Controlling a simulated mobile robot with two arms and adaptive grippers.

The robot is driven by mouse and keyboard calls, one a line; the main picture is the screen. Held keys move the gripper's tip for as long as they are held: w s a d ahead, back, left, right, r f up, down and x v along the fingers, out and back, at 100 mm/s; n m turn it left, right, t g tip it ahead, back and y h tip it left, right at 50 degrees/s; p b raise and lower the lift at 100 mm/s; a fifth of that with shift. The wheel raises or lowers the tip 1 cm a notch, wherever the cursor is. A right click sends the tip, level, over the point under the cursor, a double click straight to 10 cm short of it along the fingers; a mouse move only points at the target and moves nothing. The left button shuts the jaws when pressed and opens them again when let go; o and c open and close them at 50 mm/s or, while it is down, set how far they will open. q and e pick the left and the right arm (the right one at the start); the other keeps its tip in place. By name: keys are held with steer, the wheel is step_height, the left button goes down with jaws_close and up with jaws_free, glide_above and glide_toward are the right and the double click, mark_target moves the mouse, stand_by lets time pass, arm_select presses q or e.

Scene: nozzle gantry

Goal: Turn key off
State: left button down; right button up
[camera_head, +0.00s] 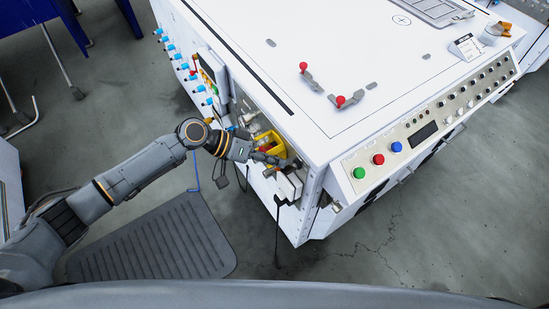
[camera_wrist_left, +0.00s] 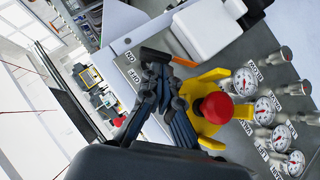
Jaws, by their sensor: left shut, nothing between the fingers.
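My left gripper (camera_head: 272,159) reaches from the left to the side of the white machine (camera_head: 300,190). In the left wrist view the gripper (camera_wrist_left: 160,76) is shut and empty, its dark fingers close to a panel with small ON and OFF labels (camera_wrist_left: 131,70). A dark part shows at the fingertips, and I cannot tell whether they touch it. I cannot clearly make out a key; the fingers may hide it. A red knob on a yellow mount (camera_wrist_left: 217,108) sits beside the fingers. My right gripper is out of view.
Several pressure gauges (camera_wrist_left: 245,81) with metal knobs line the panel. A white box (camera_wrist_left: 205,28) sticks out near the fingers. The machine's front panel (camera_head: 422,131) carries coloured buttons. A ribbed dark mat (camera_head: 150,245) lies on the floor.

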arm_select(q)
steer(key=shift+f+b, duration=0.3)
steer(key=shift+b, duration=0.15)
steer(key=b, duration=0.2)
steer(key=f+n+g+h+b, duration=0.1)
steer(key=b, duration=0.1)
steer(key=shift+s+d+g+h, duration=0.1)
steer(key=shift+s+g+h, duration=0.05)
steer(key=shift+g+h, duration=0.15)
steer(key=shift+r, duration=0.15)
